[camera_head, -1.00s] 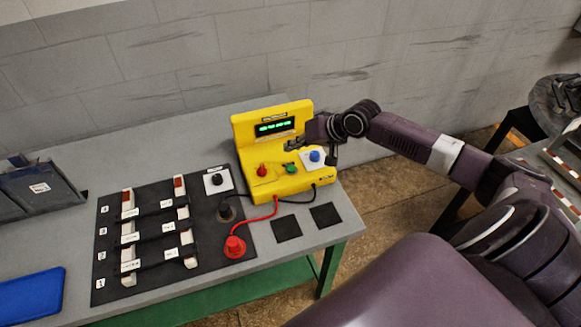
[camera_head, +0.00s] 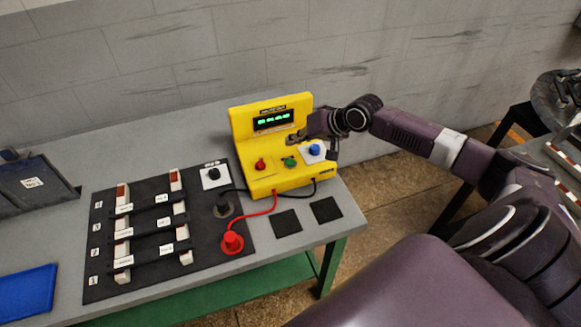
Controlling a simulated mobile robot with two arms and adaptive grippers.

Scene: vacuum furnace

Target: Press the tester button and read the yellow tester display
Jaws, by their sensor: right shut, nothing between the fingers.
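The yellow tester (camera_head: 243,127) stands at the back right of the grey table. Its dark display (camera_head: 273,121) is lit with green characters, too small to read surely. My left gripper is out of view.
A black board (camera_head: 97,272) with several white-and-red holders lies left of the tester. A red plug (camera_head: 232,242) and a black plug (camera_head: 223,207) are wired to the tester. Two black pads (camera_head: 286,223) lie in front. A blue tray (camera_head: 27,293) lies at the left.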

